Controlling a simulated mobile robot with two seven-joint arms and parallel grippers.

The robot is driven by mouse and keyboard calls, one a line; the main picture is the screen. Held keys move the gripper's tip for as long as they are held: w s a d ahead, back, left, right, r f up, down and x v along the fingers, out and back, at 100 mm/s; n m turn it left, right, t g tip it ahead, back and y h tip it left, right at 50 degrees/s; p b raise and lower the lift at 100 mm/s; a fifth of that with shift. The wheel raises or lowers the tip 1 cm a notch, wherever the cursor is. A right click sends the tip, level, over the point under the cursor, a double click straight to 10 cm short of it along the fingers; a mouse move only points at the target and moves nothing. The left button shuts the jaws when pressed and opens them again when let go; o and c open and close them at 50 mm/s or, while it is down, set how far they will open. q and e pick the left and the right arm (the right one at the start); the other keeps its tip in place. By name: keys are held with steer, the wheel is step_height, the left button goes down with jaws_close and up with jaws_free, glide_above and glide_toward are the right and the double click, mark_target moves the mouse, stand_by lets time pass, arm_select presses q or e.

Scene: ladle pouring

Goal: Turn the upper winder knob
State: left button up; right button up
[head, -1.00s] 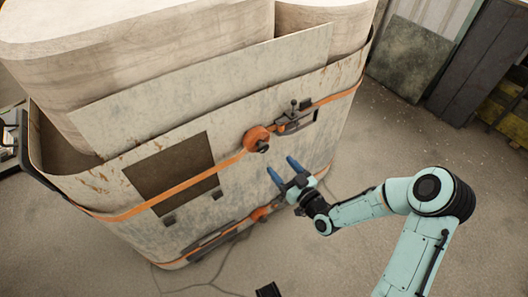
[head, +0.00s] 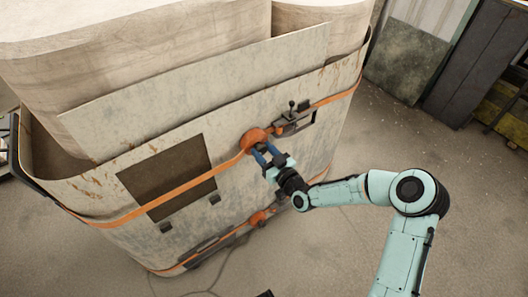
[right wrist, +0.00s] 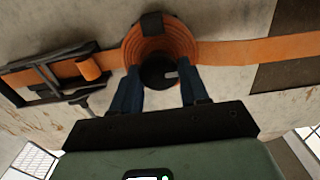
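The upper winder is a round roll of orange strap (head: 251,137) on the front of the big pale container; it also shows in the right wrist view (right wrist: 160,38). Its short black knob (right wrist: 157,72) stands out at the roll's lower edge in that view. My right gripper (head: 262,151) is at the winder, its two blue fingers pointing at it. In the right wrist view the fingers (right wrist: 158,80) are spread, one on each side of the knob. I cannot tell whether either touches it. The fingers partly hide the knob in the head view. My left gripper is not in view.
A ratchet buckle (head: 291,119) with a lever sits on the upper strap, right of the winder. A lower orange winder (head: 258,218) is below my right gripper. A dark square panel (head: 165,175) lies to the left. The floor at right is clear.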

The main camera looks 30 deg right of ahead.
steer(key=shift+c, duration=1.4)
